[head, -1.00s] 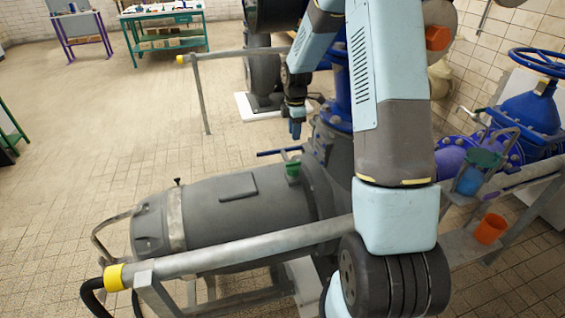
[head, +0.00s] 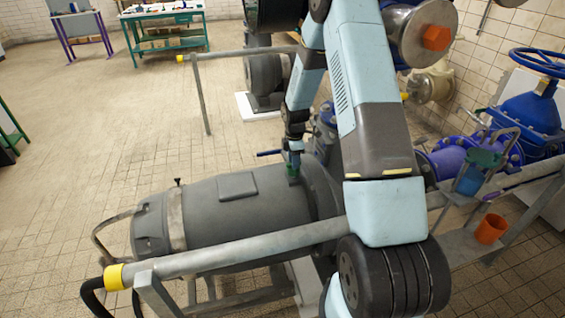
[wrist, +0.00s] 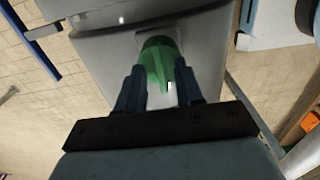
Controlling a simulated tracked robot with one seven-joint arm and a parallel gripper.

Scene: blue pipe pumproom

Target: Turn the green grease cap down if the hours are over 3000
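The green grease cap (head: 293,179) stands on top of the grey motor housing (head: 250,205), close to its right end. It also shows in the wrist view (wrist: 158,52), with a raised fin pointing toward me. My gripper (head: 294,164) is directly above the cap in the head view. In the wrist view, the two dark blue fingers of my gripper (wrist: 158,78) are spread on either side of the cap, with gaps beside the fin. I cannot tell whether either finger touches the cap. I see no readable hours figure in either view.
A grey handrail (head: 240,243) with a yellow end crosses in front of the motor. A blue valve (head: 530,110) and an orange cup (head: 490,228) are at the right. A green bench (head: 165,30) stands far back.

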